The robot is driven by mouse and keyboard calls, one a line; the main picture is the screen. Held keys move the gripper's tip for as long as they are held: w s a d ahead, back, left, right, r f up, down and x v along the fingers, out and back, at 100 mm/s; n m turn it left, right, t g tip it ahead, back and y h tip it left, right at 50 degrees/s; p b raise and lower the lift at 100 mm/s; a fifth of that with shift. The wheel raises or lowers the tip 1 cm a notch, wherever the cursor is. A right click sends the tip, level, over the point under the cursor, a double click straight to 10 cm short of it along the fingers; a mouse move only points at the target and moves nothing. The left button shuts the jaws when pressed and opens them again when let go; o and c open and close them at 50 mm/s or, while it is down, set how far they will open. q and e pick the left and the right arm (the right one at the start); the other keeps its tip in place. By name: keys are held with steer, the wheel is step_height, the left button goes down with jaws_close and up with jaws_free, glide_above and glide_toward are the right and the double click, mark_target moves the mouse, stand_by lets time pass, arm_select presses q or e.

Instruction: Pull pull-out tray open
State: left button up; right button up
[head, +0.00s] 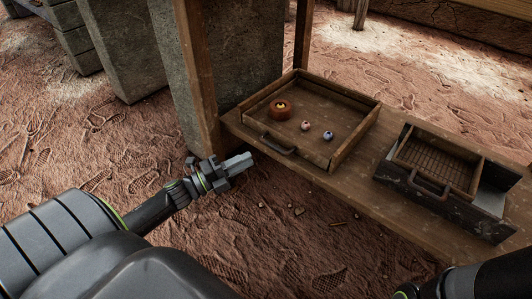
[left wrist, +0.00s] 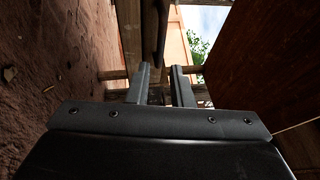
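A shallow wooden tray (head: 341,158) with a dark curved handle (head: 278,145) on its front sits on the low wooden table. A smaller wooden tray (head: 456,183) with a dark handle (head: 428,183) sits inside a dark box at the right; I cannot tell which is the pull-out tray. My left gripper (head: 246,161) is just left of the larger tray's handle, apart from it. In the left wrist view its two fingers (left wrist: 162,85) stand apart with nothing clearly held. My right gripper is out of view; only part of that arm shows at the lower right.
The larger tray holds a brown round object (head: 281,109) and two small balls (head: 305,126). The table (head: 355,193) has a wooden post (head: 197,75) at its left end, beside a stone block (head: 245,55). The dirt ground in front is open.

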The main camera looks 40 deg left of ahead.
arm_select(q)
steer(key=x, duration=0.7)
steer(key=shift+p, duration=0.35)
steer(key=shift+w+d, duration=0.1)
jaws_close()
